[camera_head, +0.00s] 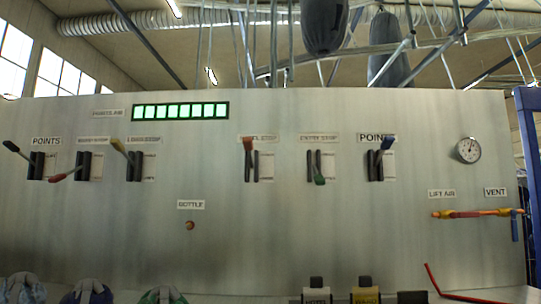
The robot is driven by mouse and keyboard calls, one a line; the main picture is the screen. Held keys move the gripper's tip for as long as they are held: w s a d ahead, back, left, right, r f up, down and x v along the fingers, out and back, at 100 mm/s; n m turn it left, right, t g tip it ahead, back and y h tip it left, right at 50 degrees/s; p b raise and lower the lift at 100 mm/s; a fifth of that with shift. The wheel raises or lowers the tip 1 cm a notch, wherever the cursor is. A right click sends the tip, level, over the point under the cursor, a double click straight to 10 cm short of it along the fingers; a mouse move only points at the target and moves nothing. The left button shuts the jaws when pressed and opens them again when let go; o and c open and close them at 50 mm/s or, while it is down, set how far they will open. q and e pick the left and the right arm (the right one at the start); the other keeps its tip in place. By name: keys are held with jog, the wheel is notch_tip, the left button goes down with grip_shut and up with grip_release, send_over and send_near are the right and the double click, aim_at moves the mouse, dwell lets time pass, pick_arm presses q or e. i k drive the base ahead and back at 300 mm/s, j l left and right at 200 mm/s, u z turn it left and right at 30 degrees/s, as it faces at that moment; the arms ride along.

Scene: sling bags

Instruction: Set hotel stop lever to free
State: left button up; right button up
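A grey upright panel (280,230) carries a row of levers in dark slotted mounts. Two central levers have blurred labels, and I cannot read for certain which is the hotel stop. One has an orange-brown handle (248,144) at the top of its mount (252,168), under a label (257,138). The other has a green handle (320,180) hanging at the bottom of its mount (313,164), under a label (319,138). The small position plates beside them are too small to read. Neither of my grippers is in view, and nothing touches the levers.
Other levers have black (11,147), red (57,177), yellow (118,146) and blue (387,143) handles. A gauge (467,150) and orange-yellow pipe valve (470,213) are at right. A bent red rod (432,280) stands low right.

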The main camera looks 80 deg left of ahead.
aim_at(248, 142)
jog(key=u, duration=2.65)
